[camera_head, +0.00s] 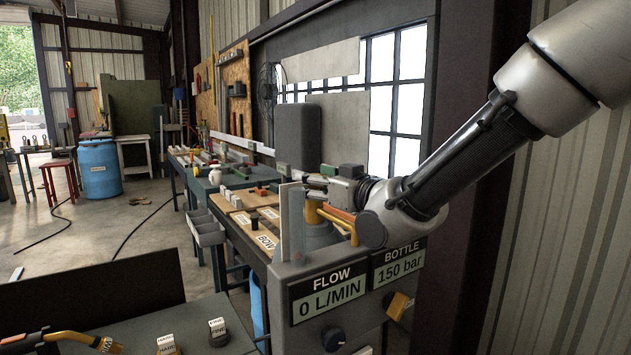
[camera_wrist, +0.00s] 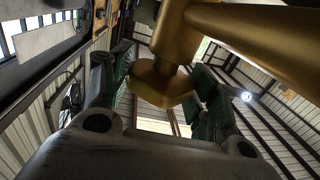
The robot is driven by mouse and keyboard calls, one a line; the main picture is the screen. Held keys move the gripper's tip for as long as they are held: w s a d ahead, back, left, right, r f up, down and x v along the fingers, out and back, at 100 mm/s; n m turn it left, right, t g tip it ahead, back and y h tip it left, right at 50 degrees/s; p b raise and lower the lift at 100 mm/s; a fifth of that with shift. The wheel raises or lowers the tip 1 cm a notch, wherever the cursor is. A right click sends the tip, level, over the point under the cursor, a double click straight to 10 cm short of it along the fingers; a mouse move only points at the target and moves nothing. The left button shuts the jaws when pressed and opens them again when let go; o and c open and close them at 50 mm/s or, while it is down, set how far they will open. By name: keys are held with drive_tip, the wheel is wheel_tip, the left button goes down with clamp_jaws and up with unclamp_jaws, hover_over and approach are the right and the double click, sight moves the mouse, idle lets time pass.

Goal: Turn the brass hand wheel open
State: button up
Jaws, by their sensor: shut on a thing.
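The brass hand wheel (camera_wrist: 160,86) shows in the wrist view as a faceted brass piece below a thick brass body (camera_wrist: 262,30). My gripper (camera_wrist: 160,76) has its green-padded fingers on either side of it and is shut on it. Some brass (camera_head: 314,212) shows beneath the gripper; the wheel itself is mostly hidden there.
The grey box carries a flow sign (camera_head: 332,298) reading 0 L/MIN and a bottle sign (camera_head: 398,264) reading 150 bar. A dark knob (camera_head: 333,339) and a yellow block (camera_head: 398,306) sit on its front. A workbench with tools lies behind; open floor is at left.

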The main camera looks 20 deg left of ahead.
drive_tip(key=shift+w+d+g, duration=0.1)
drive_tip(key=shift+g, duration=0.2)
drive_tip(key=shift+w+n+g+y, duration=0.1)
drive_tip(key=shift+n+g+y, duration=0.7)
drive_tip(key=shift+n+g, duration=0.3)
drive_tip(key=n+g, duration=0.1)
drive_tip(key=g, duration=0.2)
drive_tip(key=n+g+y, duration=0.1)
drive_tip(key=n+g, duration=0.1)
drive_tip(key=shift+w+g, duration=0.15)
drive_tip(key=shift+g, duration=0.25)
drive_tip(key=n+g, duration=0.4)
drive_tip(key=g, duration=0.2)
drive_tip(key=shift+n, duration=0.3)
drive_tip(key=shift+n+g+h, duration=0.9)
drive_tip(key=shift+n+g, duration=0.2)
drive_tip(key=shift+g, duration=0.7)
drive_tip(key=shift+r, duration=0.1)
drive_tip(key=o, duration=1)
drive_tip(key=shift+o, duration=0.2)
